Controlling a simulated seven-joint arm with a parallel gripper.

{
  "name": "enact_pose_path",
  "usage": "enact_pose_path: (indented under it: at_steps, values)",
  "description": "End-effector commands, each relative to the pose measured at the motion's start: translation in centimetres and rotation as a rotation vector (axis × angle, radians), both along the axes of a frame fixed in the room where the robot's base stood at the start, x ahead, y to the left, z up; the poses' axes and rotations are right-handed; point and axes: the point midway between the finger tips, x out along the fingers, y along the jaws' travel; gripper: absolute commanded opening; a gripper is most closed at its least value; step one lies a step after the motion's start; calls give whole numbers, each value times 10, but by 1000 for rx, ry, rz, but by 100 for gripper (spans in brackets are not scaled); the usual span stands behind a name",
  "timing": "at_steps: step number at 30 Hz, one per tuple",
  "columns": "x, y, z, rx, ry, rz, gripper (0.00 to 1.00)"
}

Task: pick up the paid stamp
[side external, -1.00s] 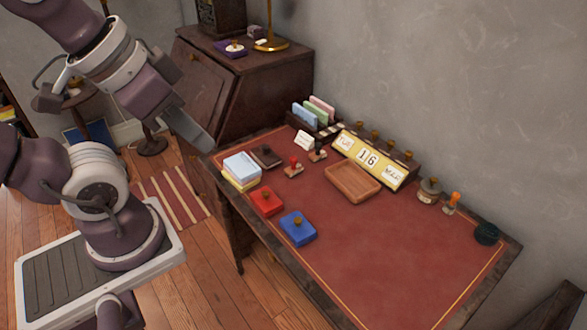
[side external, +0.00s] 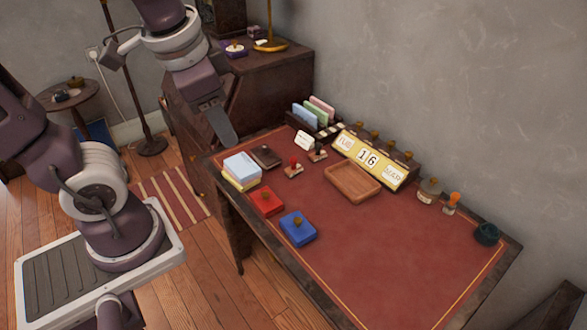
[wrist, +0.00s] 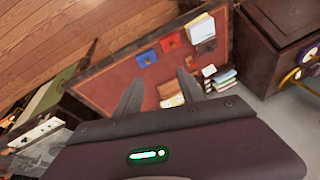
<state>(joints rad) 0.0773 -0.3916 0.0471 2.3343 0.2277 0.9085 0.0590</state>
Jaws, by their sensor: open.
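Two small stamps stand on the desk in the side view, one with a red handle (side external: 294,168) and one with a black handle (side external: 317,152). Their lettering is too small to read, so I cannot tell which is the paid stamp. Both stand between the brown notebook (side external: 266,157) and the wooden tray (side external: 352,183). My gripper (side external: 222,128) is in the air near the desk's back left corner, to the left of the stamps and above the desk. In the wrist view my gripper (wrist: 160,82) shows two spread fingers with nothing between them.
Pale paper blocks (side external: 241,169), a red pad (side external: 266,201) and a blue pad (side external: 298,229) lie along the left side. The front of the desk (side external: 390,260) is clear.

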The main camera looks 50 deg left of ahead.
Motion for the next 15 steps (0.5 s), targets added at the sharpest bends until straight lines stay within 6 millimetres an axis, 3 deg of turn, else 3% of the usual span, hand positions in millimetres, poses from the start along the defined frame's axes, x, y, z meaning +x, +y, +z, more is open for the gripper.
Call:
enact_pose_path:
  at_steps: [5,8,12,15]
  values:
    - [81,44,-53,326,285,-260,47]
    - [126,66,-97,529,444,-441,47]
    - [183,90,-171,824,661,-736,47]
    - [213,100,-224,1015,794,-947,47]
